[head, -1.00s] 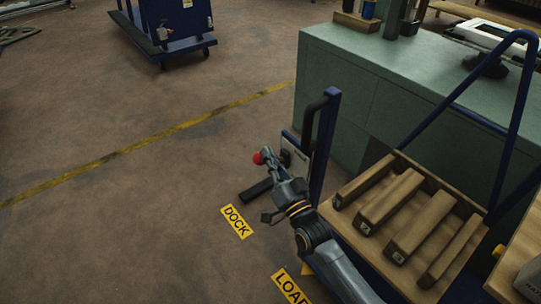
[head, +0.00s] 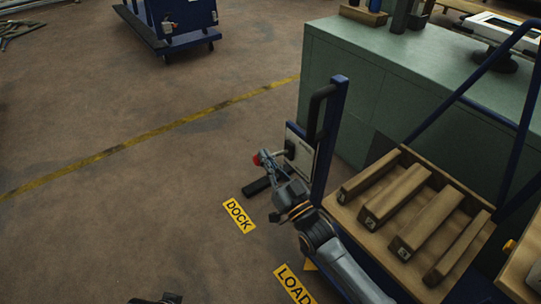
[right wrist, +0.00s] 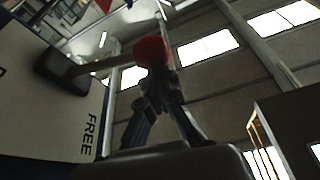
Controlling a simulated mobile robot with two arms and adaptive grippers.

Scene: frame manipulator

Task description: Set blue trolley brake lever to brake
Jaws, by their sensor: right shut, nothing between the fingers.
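The blue trolley (head: 331,135) stands at the right with an upright post and a pale lever plate (head: 299,147). The brake lever's red knob (head: 256,160) sticks out left of the plate. In the right wrist view the red knob (right wrist: 151,50) is at the end of a dark lever arm (right wrist: 103,64), beside the plate (right wrist: 40,115) marked FREE. My right gripper (head: 267,160) is shut and empty, its fingertips right at the knob; I cannot tell whether they touch. Part of my left gripper (head: 158,299) shows at the bottom edge; its fingers are unclear.
Wooden slats (head: 395,195) lie on the trolley's deck. A green cabinet (head: 350,65) stands behind it. DOCK (head: 239,215) and LOAD (head: 293,284) labels mark the floor. Another blue trolley (head: 175,25) stands at the back. The floor at left is open.

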